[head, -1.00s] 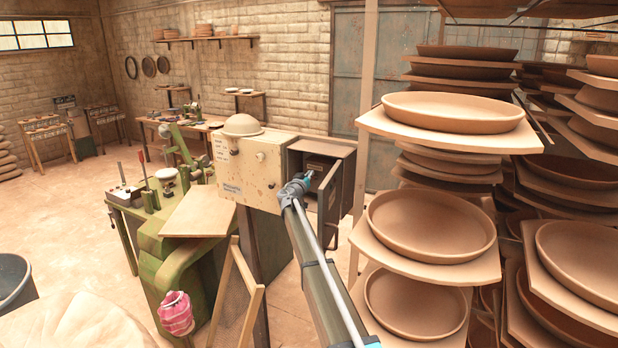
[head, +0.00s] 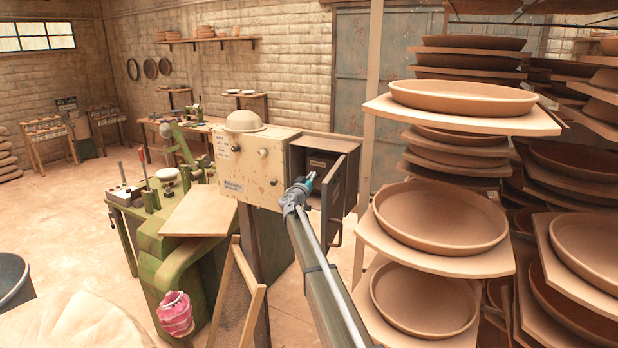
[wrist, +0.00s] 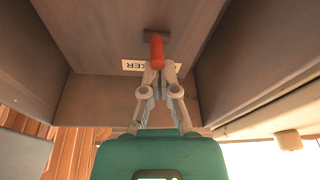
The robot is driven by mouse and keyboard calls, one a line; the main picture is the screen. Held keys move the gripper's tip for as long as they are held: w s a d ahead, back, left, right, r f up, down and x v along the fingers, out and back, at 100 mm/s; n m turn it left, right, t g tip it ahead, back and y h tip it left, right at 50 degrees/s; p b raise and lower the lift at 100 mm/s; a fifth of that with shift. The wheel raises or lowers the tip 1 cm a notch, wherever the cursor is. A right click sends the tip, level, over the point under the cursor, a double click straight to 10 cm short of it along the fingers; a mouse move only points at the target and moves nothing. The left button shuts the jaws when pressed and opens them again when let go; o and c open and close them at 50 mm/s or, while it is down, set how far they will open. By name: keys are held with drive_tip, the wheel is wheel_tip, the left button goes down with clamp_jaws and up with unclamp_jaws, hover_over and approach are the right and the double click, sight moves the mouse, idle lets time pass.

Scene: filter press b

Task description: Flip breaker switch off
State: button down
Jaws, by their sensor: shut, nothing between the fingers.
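The breaker switch is an orange-red lever (wrist: 157,50) inside an open grey box, in the wrist view. A white label (wrist: 133,66) with black letters, partly hidden, sits beside it on the back panel. My gripper (wrist: 158,68) is shut and empty, with its fingertips right at the lever's near end. I cannot tell whether they touch it. In the head view the breaker box (head: 325,150) stands open to the right of the cream control panel, and my arm reaches into its opening. The lever is not clear in the head view.
The box's open door (head: 339,190) hangs on the right side of the opening. A cream control panel (head: 262,172) adjoins it on the left. A rack of clay dishes (head: 441,218) stands close on the right of my arm. Open floor (head: 60,215) lies far left.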

drive_tip(key=shift+s+a+f+b, duration=0.15)
drive_tip(key=shift+f+b, duration=0.15)
drive_tip(key=shift+f, duration=0.15)
